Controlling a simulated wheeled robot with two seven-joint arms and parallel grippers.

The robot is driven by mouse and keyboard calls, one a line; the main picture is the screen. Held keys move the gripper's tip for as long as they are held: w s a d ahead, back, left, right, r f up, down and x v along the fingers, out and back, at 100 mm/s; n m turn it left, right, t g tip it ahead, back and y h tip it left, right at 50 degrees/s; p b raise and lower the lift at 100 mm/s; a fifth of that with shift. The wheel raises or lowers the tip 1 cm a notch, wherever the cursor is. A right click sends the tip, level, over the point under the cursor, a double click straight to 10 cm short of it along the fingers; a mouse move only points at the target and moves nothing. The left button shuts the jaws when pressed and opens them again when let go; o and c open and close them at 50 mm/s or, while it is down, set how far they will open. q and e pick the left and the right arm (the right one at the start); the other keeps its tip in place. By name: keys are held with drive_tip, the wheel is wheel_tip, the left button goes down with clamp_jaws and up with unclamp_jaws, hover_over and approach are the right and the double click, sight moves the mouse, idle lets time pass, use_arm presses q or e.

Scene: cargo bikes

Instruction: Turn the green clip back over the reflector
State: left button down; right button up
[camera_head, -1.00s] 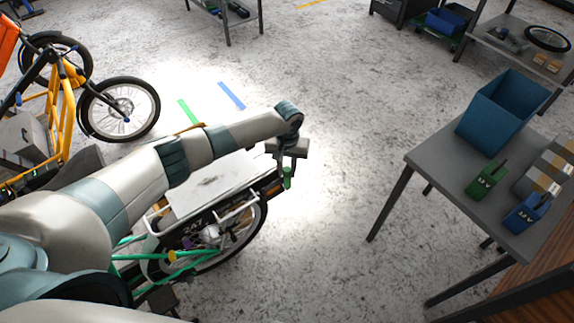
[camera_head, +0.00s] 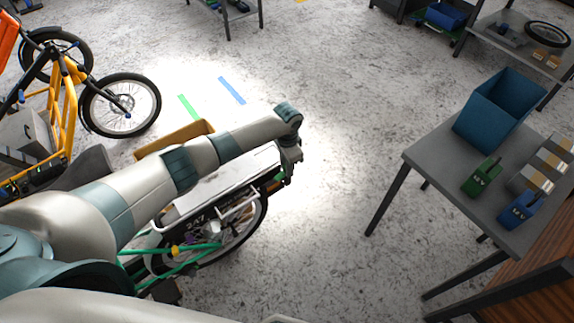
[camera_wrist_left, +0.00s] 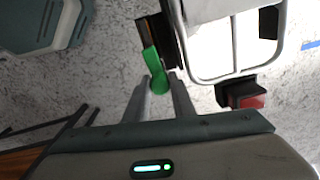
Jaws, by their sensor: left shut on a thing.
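The green clip (camera_wrist_left: 156,70) is at the side of a dark block (camera_wrist_left: 150,32) at the corner of the bike's white rear rack (camera_wrist_left: 190,66) in the left wrist view. The lower end of the clip is between the fingers of my left gripper (camera_wrist_left: 161,88), which is shut on it. In the head view the clip (camera_head: 279,175) shows as a small green patch beside my left gripper (camera_head: 288,170), seen edge-on. A dark block with a red face (camera_wrist_left: 247,98) sits to the right below the rack. I cannot tell which block is the reflector. My right gripper is not in view.
The cargo bike's rear wheel (camera_head: 250,222) is below the rack. A tan tray (camera_head: 175,137) shows behind my left arm. A grey table (camera_head: 425,152) at right holds a blue bin (camera_head: 492,112) and green and blue boxes. The floor between is clear.

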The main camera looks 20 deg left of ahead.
use_arm(q)
drive_tip(key=c, duration=2.5)
unclamp_jaws()
drive_tip(key=shift+m, duration=1.3)
drive_tip(key=shift+c, duration=0.2)
drive_tip(key=shift+o, duration=0.2)
drive_tip(key=shift+a, duration=0.1)
drive_tip(key=o, duration=1)
drive_tip(key=shift+a, duration=0.1)
drive_tip(key=shift+s, duration=0.1)
drive_tip(key=shift+r, duration=0.15)
drive_tip(key=shift+r, duration=0.55)
drive_tip(key=r, duration=0.5)
drive_tip(key=r+b, duration=0.1)
drive_tip(key=r, duration=0.4)
drive_tip(key=r+b, duration=0.1)
drive_tip(key=r, duration=0.5)
drive_tip(key=shift+s, duration=0.35)
